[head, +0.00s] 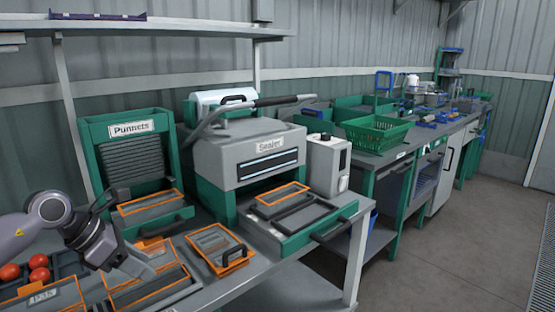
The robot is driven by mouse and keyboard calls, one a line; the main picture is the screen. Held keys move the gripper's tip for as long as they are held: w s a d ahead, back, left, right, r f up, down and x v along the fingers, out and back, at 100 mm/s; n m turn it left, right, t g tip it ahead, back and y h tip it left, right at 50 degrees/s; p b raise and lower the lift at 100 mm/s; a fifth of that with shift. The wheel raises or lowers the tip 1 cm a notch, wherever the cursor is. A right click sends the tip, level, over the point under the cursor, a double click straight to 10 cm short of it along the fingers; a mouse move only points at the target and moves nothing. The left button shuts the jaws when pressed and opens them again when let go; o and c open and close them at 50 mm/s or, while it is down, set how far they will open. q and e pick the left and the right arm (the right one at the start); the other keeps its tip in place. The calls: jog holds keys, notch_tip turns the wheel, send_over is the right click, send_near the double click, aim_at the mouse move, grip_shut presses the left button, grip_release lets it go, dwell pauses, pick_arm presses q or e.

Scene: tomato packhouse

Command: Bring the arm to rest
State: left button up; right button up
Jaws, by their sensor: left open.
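My left arm comes in from the left edge. Its gripper (138,270) is open and points down and right, over the orange-edged trays at the front left of the bench. I see nothing held between its fingers. How far the fingertips are above the trays is hard to tell. My right gripper is not in view.
Tomatoes (39,268) lie left of the gripper. A punnet dispenser (132,128) and a sealer (262,146) with a drawer stand behind. An orange-framed tray with a handle (220,250) lies to the right. A green basket (377,133) stands on the farther bench. The floor at right is clear.

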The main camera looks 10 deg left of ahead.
pick_arm(q)
jog(key=s+d+f+n+t+h+p, duration=0.1)
jog(key=s+d+n+t+h, duration=0.15)
jog(key=d+n+h, duration=0.55)
jog(key=s+d+f+n+t+h+p, duration=0.1)
jog(key=d+n+t+h, duration=0.2)
jog(key=d, duration=0.8)
jog(key=s+a+f+n+y+p, duration=0.1)
jog(key=s+f+n+y, duration=0.6)
jog(key=n, duration=0.8)
jog(key=s+a+f+n+y+p, duration=0.1)
jog(key=s+f+n+y, duration=0.6)
jog(key=f+n, duration=0.7)
jog(key=shift+s+a+n, duration=0.85)
jog(key=shift+s+n, duration=0.15)
jog(key=shift+s, duration=0.2)
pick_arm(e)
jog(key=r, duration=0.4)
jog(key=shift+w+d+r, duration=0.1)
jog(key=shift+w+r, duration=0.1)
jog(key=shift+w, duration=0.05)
